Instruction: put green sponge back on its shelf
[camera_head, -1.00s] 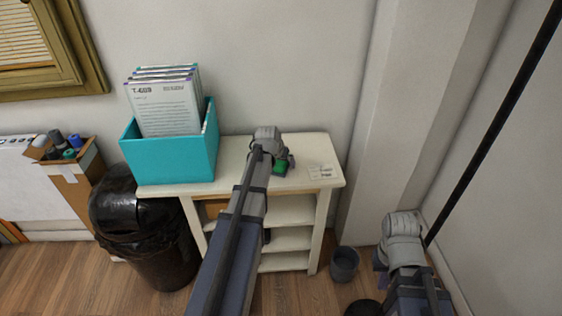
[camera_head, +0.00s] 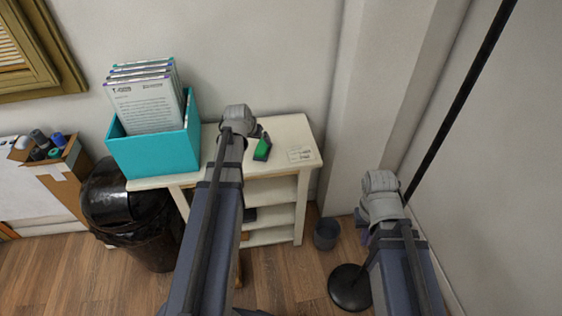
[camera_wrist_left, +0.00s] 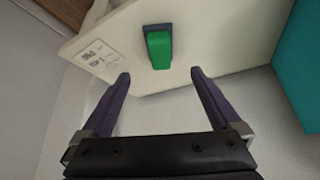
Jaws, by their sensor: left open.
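The green sponge (camera_head: 262,149) lies on the top of the white shelf unit (camera_head: 293,131), right of my left gripper and left of a paper label. In the left wrist view the sponge (camera_wrist_left: 158,48) is green with a dark grey-blue end and sits apart from the fingers. My left gripper (camera_wrist_left: 158,84) is open and empty, its two dark purple fingers spread below the sponge in that picture.
A teal box (camera_head: 155,156) with upright booklets fills the left of the shelf top. A black bin (camera_head: 140,225) stands left of the unit. A grey bucket (camera_head: 326,233) and a black pole's round base (camera_head: 350,288) stand on the floor at right.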

